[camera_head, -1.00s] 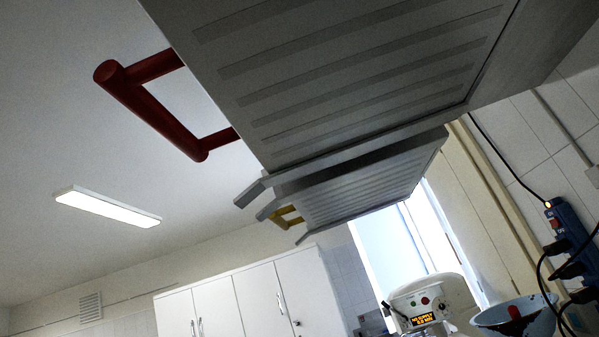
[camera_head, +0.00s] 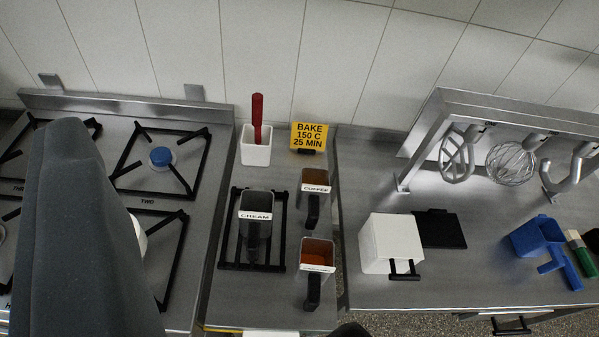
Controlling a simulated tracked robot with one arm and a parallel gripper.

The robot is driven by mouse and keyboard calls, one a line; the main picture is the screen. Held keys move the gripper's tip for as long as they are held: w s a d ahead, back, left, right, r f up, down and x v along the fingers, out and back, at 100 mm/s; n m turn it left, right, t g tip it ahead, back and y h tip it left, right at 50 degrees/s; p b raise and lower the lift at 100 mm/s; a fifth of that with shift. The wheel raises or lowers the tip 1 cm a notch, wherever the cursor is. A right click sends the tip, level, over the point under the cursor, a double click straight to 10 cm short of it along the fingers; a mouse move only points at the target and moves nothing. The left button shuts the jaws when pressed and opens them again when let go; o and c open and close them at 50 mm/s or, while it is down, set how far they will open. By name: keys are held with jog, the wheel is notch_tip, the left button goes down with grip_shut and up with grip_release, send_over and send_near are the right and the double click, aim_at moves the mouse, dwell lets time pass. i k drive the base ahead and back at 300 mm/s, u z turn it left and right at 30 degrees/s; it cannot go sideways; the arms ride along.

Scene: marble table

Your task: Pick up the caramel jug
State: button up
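Three dark jugs with black handles stand on a steel counter. The front jug (camera_head: 318,254) holds an orange-brown filling; its white label is too small to read, so I cannot confirm that it is the caramel jug. Behind it is a jug labelled COFFEE (camera_head: 315,183) with a brown filling. To the left, a jug labelled CREAM (camera_head: 256,207) stands on a black rack (camera_head: 278,255). All three are upright, with their handles toward the front. I cannot make out my gripper in this view, and nothing is seen holding a jug.
A large dark grey shape (camera_head: 80,240) hides part of the stove (camera_head: 200,125) at left. A white pot with a red-handled tool (camera_head: 256,153) and a yellow BAKE sign (camera_head: 309,136) stand behind. A white box (camera_head: 387,243), hanging whisks and a blue jug (camera_head: 540,240) are at right.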

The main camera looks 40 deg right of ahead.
aim_at(314, 260)
jog(key=z, duration=0.05)
jog(key=k, duration=1.1)
jog(key=z, duration=0.6)
